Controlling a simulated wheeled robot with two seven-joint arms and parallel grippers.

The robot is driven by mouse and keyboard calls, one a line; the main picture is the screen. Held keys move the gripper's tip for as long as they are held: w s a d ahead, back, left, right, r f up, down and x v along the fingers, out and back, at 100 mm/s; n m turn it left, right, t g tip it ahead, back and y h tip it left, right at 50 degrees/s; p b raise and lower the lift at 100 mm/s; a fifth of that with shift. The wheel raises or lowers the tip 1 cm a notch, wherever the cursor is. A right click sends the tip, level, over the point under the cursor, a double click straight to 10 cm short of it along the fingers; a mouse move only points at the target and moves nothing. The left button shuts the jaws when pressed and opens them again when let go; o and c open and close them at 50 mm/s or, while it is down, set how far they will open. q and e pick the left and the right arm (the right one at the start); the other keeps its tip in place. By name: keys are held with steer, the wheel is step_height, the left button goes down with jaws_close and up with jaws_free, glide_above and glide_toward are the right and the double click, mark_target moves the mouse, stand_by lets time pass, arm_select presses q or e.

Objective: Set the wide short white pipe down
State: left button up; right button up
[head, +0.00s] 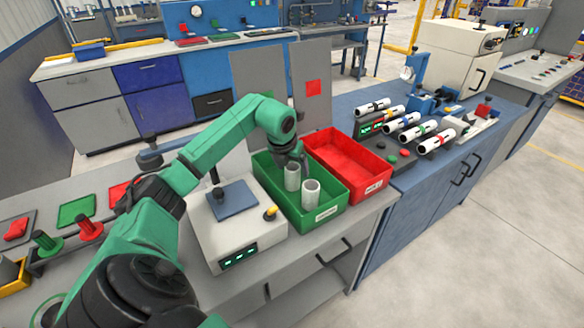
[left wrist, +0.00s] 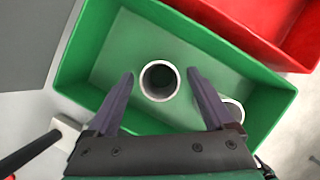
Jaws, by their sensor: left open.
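Two white pipes stand upright in the green bin (head: 328,212). One pipe (head: 292,177) is farther back, under my left gripper (head: 297,158); the other pipe (head: 311,191) is nearer the front. I cannot tell surely which is the wide short one. In the left wrist view, my left gripper is open, with its fingers to either side of one pipe (left wrist: 145,84) and apart from it. The second pipe (left wrist: 237,106) is partly hidden behind the right finger. My right gripper is not in view.
An empty red bin (head: 352,168) stands right beside the green bin. A white machine with a blue-grey plate (head: 234,199) stands to the left. Grey upright panels (head: 311,85) are behind the bins. A rack of several white cylinders (head: 411,130) is on the blue bench at right.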

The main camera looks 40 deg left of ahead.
arm_select(q)
steer(key=v, duration=1.1)
steer(key=shift+s+r, duration=0.2)
steer(key=shift+r, duration=0.15)
steer(key=shift+d+f, duration=0.1)
steer(key=shift+d, duration=0.05)
